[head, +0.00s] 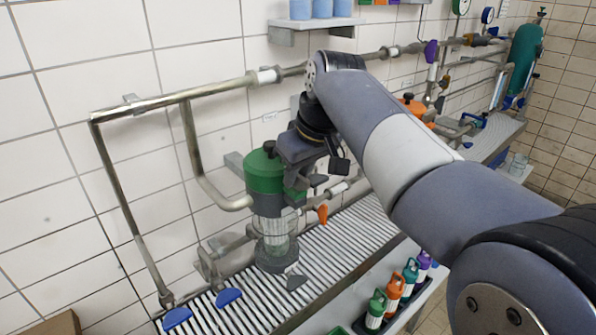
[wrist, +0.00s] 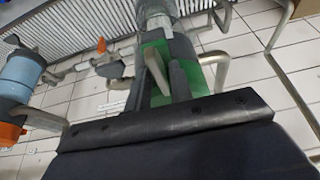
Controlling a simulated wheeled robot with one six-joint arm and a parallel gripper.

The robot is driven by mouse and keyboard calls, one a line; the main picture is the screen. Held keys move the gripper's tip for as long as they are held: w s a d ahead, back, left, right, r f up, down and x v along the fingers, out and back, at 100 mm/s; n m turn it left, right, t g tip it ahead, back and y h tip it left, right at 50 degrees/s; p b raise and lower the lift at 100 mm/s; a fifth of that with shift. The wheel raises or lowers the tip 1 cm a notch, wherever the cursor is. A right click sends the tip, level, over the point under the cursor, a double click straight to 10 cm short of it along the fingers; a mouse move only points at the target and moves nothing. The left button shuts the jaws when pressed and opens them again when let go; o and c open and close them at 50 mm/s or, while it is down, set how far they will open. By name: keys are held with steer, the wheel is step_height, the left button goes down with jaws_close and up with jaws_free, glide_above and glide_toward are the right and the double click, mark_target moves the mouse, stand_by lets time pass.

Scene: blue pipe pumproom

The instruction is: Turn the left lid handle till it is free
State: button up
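The left vessel has a green lid (head: 265,172) over a clear body (head: 273,230) and stands upright on the slatted bench in the head view. My gripper (head: 302,185) is at the right side of this lid, and its wrist hides part of the lid. In the wrist view the green lid (wrist: 207,58) lies in front of my gripper (wrist: 168,72), with a pale bar and a grey bar reaching over it. I cannot tell finger from handle there, nor whether the gripper is shut on the handle.
An orange valve lever (head: 322,213) is just right of the vessel. A metal pipe (head: 190,150) runs along the wall to the left. An orange-lidded vessel (head: 414,106) stands farther right. Blue valve handles (head: 228,297) and several small bottles (head: 393,290) are in front.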

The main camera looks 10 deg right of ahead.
jaws_close()
steer(key=shift+r+n+p, duration=0.1)
steer(key=shift+n+p, duration=0.2)
steer(key=shift+d+r+n+g+y+p, duration=0.1)
steer(key=shift+n+g+y+p, duration=0.25)
steer(key=shift+n+p, duration=0.45)
steer(key=n+g+y+p, duration=0.1)
steer(key=n, duration=0.3)
steer(key=shift+w, duration=0.15)
steer(key=n+g+p, duration=0.2)
steer(key=n+p, duration=0.1)
steer(key=n, duration=0.2)
steer(key=shift+w, duration=0.15)
steer(key=n+g+p, duration=0.1)
steer(key=n+g, duration=0.1)
steer(key=n, duration=0.2)
steer(key=shift+w+n+p, duration=0.1)
steer(key=shift+n+p, duration=0.2)
steer(key=shift+p, duration=0.1)
